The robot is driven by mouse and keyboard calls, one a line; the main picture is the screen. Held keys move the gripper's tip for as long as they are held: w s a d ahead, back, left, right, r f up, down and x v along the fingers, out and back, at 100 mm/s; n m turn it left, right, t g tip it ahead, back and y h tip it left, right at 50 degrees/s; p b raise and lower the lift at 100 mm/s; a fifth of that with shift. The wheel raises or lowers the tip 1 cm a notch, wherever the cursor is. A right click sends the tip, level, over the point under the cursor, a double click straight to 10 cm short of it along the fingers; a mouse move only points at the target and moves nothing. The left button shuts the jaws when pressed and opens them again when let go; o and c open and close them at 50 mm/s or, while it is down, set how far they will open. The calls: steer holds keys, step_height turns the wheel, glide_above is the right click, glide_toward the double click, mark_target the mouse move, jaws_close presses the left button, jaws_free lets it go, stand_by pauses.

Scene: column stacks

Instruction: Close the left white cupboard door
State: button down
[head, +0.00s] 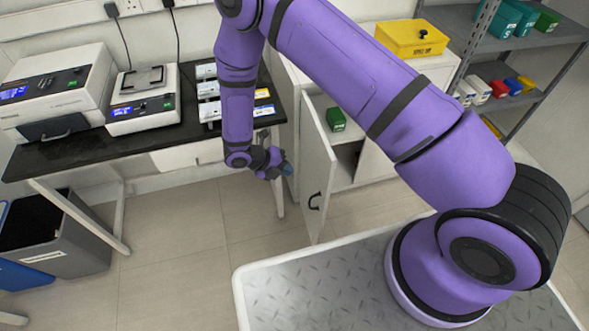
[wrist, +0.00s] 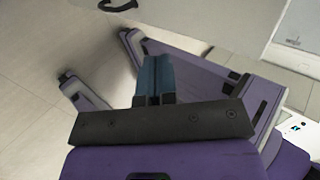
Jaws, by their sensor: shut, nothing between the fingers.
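The left white cupboard door (head: 317,172) stands swung open towards me, with its dark curved handle (head: 314,201) on the face turned left. In the wrist view the pale door face (wrist: 205,22) fills the top, and its handle (wrist: 118,5) is cut off by the upper edge. My gripper (head: 287,168) is just left of the door, on its handle side; whether it touches the door I cannot tell. In the wrist view its blue fingertips (wrist: 153,75) are together and empty. The white cupboard (head: 345,160) shows its open inside right of the door.
A black-topped bench (head: 150,135) with lab devices is at left, its white leg near my gripper. A green box (head: 336,119) sits in the open cupboard. A yellow box (head: 411,38) stands on top. The floor (head: 180,240) left of the door is clear; bins (head: 60,240) stand far left.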

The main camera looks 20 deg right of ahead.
mark_target(323, 176)
steer(key=shift+s+d+f, duration=0.1)
steer(key=shift+d+f, duration=0.8)
steer(key=shift+d, duration=0.75)
steer(key=shift+d+f, duration=0.95)
steer(key=shift+d, duration=0.75)
steer(key=shift+s+d+f, duration=0.1)
steer(key=shift+d+f, duration=0.8)
steer(key=shift+d, duration=0.75)
